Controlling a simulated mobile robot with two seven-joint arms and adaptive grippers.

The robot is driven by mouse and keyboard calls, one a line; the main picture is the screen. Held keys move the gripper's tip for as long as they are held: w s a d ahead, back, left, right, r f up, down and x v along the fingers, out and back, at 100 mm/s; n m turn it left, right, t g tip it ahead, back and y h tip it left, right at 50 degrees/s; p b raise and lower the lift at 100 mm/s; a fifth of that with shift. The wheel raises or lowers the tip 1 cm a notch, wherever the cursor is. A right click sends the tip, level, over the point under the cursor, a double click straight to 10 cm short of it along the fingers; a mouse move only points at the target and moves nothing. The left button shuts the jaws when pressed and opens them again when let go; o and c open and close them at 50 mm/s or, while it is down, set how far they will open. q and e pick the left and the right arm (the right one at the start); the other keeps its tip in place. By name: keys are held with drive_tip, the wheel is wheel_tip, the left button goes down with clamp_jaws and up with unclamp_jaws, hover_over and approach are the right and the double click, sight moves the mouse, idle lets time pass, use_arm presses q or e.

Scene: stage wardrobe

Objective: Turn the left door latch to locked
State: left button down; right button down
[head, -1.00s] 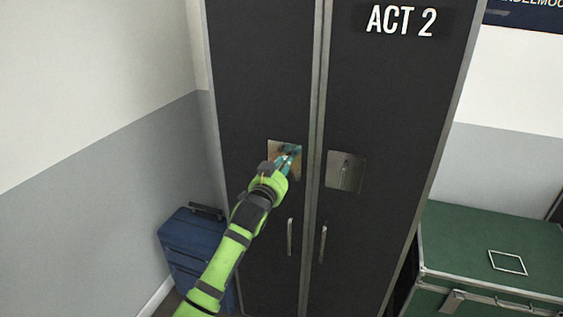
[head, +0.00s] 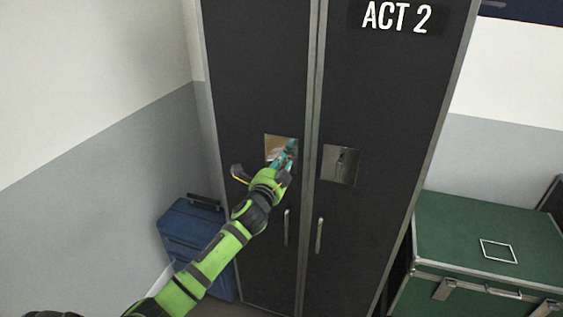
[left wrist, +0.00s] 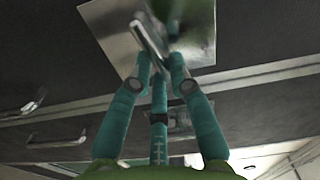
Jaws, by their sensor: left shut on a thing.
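The left door of the black wardrobe (head: 258,70) carries a square metal latch plate (head: 270,141), which also shows in the left wrist view (left wrist: 108,32). My left gripper (head: 288,155) reaches this plate from below and covers much of it. In the left wrist view, its teal fingers (left wrist: 160,66) are closed around the lower end of the shiny left door latch (left wrist: 148,36). The latch lies tilted across the plate in that view. In the head view the latch is hidden behind the fingers. My right gripper is not in view.
The right door has its own latch plate (head: 340,164). Two upright handles, left (head: 286,228) and right (head: 319,236), sit below the plates. A blue case (head: 190,232) stands at the left by the wall, a green trunk (head: 480,225) at the right.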

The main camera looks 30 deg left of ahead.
use_arm(q)
drive_tip(key=shift+f+m, duration=0.1)
drive_tip(key=shift+m, duration=1.1)
drive_tip(key=c, duration=1.1)
unclamp_jaws()
drive_tip(key=shift+c, duration=0.2)
drive_tip(key=shift+f, duration=0.1)
drive_tip(key=v, duration=1.2)
